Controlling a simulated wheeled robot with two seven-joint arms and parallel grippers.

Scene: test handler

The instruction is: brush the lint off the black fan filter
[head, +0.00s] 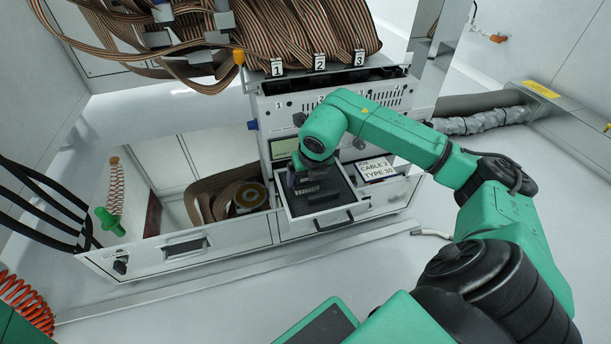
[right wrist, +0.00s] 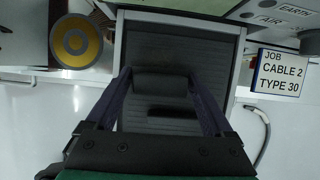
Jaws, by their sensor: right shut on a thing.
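The black fan filter (head: 340,186) lies flat in a pulled-out white drawer below the test machine. In the right wrist view its ribbed dark surface (right wrist: 182,45) fills the drawer. My right gripper (head: 306,181) is over the filter, pointing down, its fingers shut on a dark block (right wrist: 160,82), which looks like the brush. I cannot tell whether it touches the filter. A darker bar (right wrist: 172,111) shows between the fingers; I cannot tell whether it is a shadow or part of the brush. No lint can be made out clearly. My left gripper is not in view.
The drawer's front handle (head: 334,220) faces me. A job card (head: 376,169) reading "CABLE 2 TYPE 30" stands to its right. A cable reel (head: 249,197) sits to its left. The machine with numbered tags (head: 319,62) and ribbon cables rises behind.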

